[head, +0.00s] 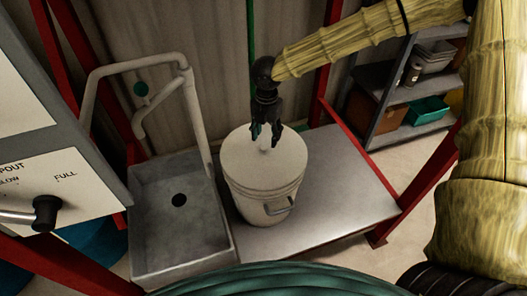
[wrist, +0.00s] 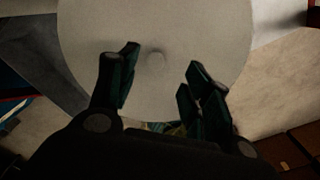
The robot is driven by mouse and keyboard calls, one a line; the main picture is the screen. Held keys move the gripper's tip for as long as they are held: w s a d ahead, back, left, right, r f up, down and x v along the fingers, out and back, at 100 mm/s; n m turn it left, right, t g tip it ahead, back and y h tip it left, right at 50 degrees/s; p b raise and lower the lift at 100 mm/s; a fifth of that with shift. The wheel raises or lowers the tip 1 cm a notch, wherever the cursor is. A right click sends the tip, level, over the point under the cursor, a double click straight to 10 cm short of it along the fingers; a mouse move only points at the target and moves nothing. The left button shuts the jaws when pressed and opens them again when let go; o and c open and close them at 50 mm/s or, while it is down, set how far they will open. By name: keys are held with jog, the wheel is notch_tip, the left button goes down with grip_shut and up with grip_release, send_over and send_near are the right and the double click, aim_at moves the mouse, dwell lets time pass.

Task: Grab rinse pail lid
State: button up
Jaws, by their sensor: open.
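The rinse pail (head: 262,196) is a white bucket with a wire handle on its front right side. It stands upright on a grey metal bench beside the sink. I cannot tell whether the fingers touch the lid.
A grey sink (head: 180,228) with a bent pipe (head: 190,100) stands left of the pail. A panel with a black lever (head: 46,212) is further left. Red frame posts flank the bench (head: 350,195), whose right part is clear. A shelf (head: 410,95) holds bins behind right.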

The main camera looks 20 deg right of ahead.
aim_at(264, 147)
jog(key=shift+a+f, duration=0.2)
jog(key=shift+f, duration=0.25)
jog(key=f, duration=0.3)
jog(key=shift+w+a+p, duration=0.1)
jog(key=shift+a+p, duration=0.1)
jog(key=shift+p, duration=0.15)
jog(key=shift+f, duration=0.65)
grip_shut()
